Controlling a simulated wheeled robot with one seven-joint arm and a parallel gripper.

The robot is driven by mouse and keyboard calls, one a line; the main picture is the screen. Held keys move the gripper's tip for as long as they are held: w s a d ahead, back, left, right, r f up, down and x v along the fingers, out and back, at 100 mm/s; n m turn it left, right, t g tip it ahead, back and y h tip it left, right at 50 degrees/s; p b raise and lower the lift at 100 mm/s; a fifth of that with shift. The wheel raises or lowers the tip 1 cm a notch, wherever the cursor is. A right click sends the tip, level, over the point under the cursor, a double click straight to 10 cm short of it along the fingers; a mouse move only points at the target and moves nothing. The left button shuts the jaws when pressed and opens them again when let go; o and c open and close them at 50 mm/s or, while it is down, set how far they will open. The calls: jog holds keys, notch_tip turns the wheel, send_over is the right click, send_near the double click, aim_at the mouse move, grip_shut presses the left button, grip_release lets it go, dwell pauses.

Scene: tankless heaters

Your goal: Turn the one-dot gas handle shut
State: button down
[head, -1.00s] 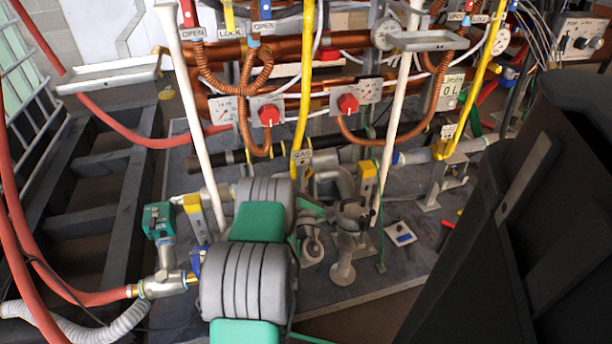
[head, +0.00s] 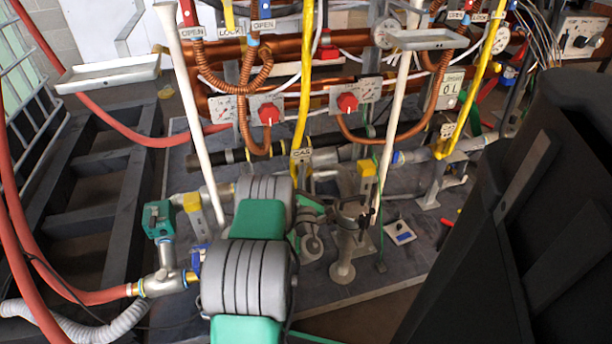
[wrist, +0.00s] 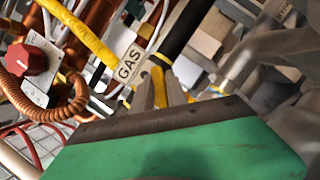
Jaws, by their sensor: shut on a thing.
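In the wrist view my gripper (wrist: 158,96) has its two grey fingers close together on a small yellow handle (wrist: 159,86). The handle lies just below the end of a black pipe (wrist: 182,32) and beside a tag reading GAS (wrist: 130,64). The fingers hide part of the handle, and I cannot make out its dot mark. My green gripper body fills the lower part of that view. In the head view the GAS tag (head: 301,156) hangs by the yellow pipe (head: 304,95). There my own arm covers much of this area, and I cannot make out the fingers.
Two red knobs, left (head: 268,114) and right (head: 347,103), sit on white plates behind. White posts stand at left (head: 197,110) and right (head: 399,110). Copper pipes cross the back. A grey pipe stand (head: 342,268) is right of my arm. Red hoses (head: 22,235) run at left.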

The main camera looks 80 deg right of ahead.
jog(key=shift+r+m+p, duration=0.1)
jog(key=shift+m+p, duration=0.25)
jog(key=shift+m, duration=0.05)
jog(key=shift+r+m+g+y+p, duration=0.1)
jog(key=shift+m+g+y+p, duration=0.2)
jog(key=shift+m+g+p, duration=0.6)
jog(key=m+y+p, duration=0.1)
jog(key=m+p, duration=0.3)
jog(key=p, duration=0.1)
jog(key=shift+s+r+p, duration=0.1)
jog(key=shift+p, duration=0.2)
jog(key=m+p, duration=0.2)
jog(key=p, duration=0.2)
jog(key=shift+g+y, duration=0.3)
jog(key=shift+g, duration=0.1)
jog(key=shift+f+m+p, duration=0.25)
jog(key=shift+m+p, duration=0.05)
jog(key=shift+p, duration=0.55)
jog(key=shift+f+m+y+p, duration=0.2)
jog(key=shift+m+y+p, duration=0.1)
jog(key=shift+p, duration=0.1)
jog(key=c, duration=1.4)
grip_release()
jog(key=shift+c, duration=0.2)
